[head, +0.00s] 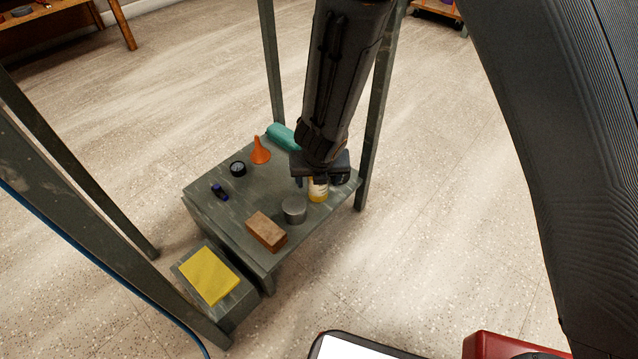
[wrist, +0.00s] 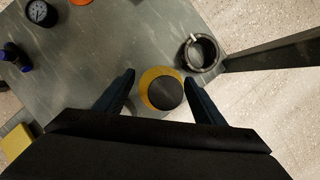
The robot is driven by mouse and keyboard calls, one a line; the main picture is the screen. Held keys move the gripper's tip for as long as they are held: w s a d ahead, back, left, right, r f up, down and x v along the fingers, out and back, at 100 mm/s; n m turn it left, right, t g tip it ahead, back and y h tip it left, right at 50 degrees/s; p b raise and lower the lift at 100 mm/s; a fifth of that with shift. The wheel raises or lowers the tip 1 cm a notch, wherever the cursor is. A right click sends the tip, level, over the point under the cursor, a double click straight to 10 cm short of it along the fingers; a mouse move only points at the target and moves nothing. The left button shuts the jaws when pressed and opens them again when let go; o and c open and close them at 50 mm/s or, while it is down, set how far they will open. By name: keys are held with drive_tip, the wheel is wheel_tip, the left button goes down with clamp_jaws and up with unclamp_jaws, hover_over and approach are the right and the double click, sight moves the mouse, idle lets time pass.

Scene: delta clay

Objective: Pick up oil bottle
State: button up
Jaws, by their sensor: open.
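The oil bottle (head: 318,190) stands on the grey shelf, yellow with a pale label, partly hidden by my gripper in the head view. In the wrist view I look down on the bottle (wrist: 148,82), a yellow ring around a dark round top. My gripper (head: 317,180) points down at the bottle's upper part. Its fingers (wrist: 160,88) are open, one on each side of the bottle. A gap shows on both sides, so they seem not to touch it.
A dark round cup-like thing (wrist: 200,53) stands close to the right of the bottle. A grey cylinder (head: 294,209) and a brown block (head: 266,231) are in front. An orange funnel (head: 260,151) and a gauge (head: 238,168) lie further left. A shelf leg (head: 377,120) rises at right.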

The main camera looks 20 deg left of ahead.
drive_tip(key=c, duration=1.3)
drive_tip(key=shift+r, duration=0.1)
drive_tip(key=shift+c, duration=0.2)
